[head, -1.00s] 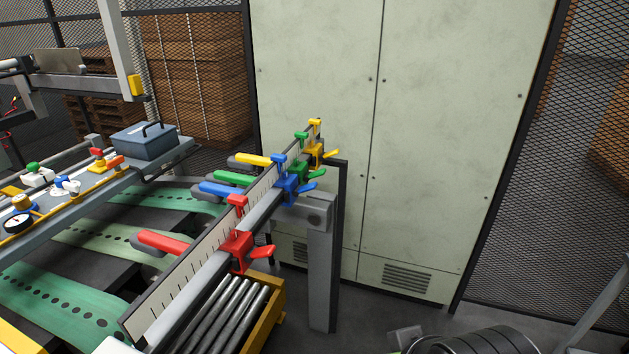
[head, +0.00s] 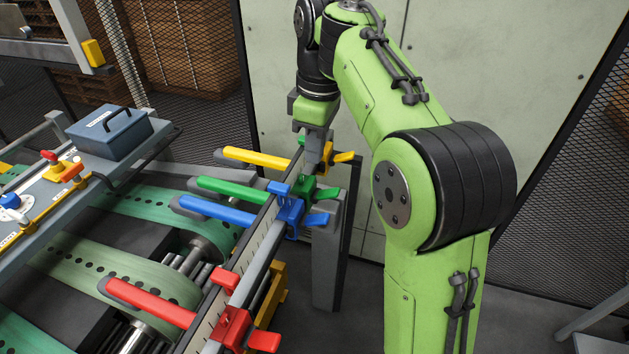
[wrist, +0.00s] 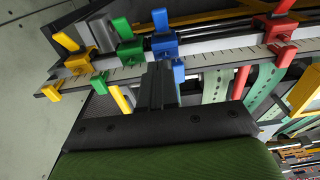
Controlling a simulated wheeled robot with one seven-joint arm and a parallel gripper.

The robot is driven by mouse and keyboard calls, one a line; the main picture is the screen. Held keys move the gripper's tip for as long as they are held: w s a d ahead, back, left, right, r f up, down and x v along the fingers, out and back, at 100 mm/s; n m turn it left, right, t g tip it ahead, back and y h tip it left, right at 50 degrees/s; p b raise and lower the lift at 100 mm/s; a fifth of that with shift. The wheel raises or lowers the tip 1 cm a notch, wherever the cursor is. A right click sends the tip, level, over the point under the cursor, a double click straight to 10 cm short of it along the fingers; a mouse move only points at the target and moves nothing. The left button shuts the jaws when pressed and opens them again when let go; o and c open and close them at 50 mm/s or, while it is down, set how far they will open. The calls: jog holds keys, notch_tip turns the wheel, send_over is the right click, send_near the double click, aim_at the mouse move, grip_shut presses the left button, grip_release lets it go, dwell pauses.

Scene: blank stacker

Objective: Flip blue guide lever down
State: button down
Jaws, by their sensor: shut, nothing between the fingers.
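The blue guide clamp (head: 289,210) sits on the scaled rail between the green and red clamps. Its short blue lever (head: 317,219) sticks out to the right, slightly raised, and its long blue arm (head: 214,209) reaches left over the belts. The blue clamp also shows in the wrist view (wrist: 165,45). My gripper (head: 313,160) points down above the rail near the green and yellow clamps, partly covering them. In the wrist view its dark fingers (wrist: 159,82) are together and empty, close to the blue and green clamps. Contact cannot be told.
The green clamp (head: 301,188) and its lever (head: 327,193) are close beside the blue one. The yellow lever (head: 344,156) is farther back. The red clamp (head: 232,326) is nearer, with a gap of bare rail between. A grey post (head: 327,260) stands under the rail.

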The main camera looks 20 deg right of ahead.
jog(key=s, duration=0.2)
jog(key=b, duration=0.3)
send_over(320, 218)
jog(key=a, duration=0.1)
jog(key=f, duration=0.6)
jog(key=w+f, duration=0.1)
jog(key=f, duration=0.3)
jog(key=shift+a, duration=0.1)
jog(key=f, duration=0.1)
jog(key=d+f, duration=0.1)
jog(key=s+f, duration=0.1)
jog(key=shift+d+f, duration=0.1)
jog(key=shift+d, duration=0.1)
jog(key=shift+s+d+f, duration=0.1)
jog(key=shift+f, duration=0.05)
